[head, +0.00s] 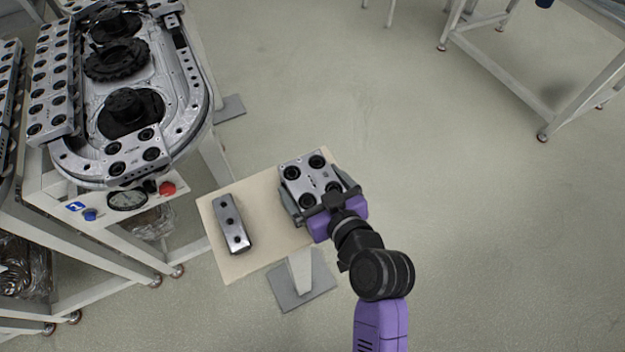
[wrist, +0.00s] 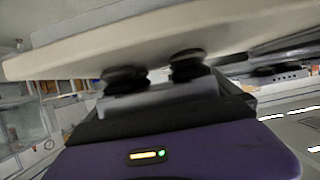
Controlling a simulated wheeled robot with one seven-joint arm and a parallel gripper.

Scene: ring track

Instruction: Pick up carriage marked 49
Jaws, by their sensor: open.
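A grey carriage (head: 308,176) with black round wheels lies on a small cream table (head: 263,257), toward its right end. Its number cannot be read. My gripper (head: 321,196) is open, with one finger on each side of the carriage's near half. I cannot tell whether the fingers touch it. In the wrist view, the picture is upside down: the carriage (wrist: 160,97) shows as a grey block with two dark wheels, between my purple gripper body and the table top (wrist: 200,33).
A dark grey bar-shaped block (head: 232,223) lies on the table's left part. At upper left, a ring track (head: 72,171) carries several more carriages (head: 135,153) on a white frame with a red button (head: 167,188).

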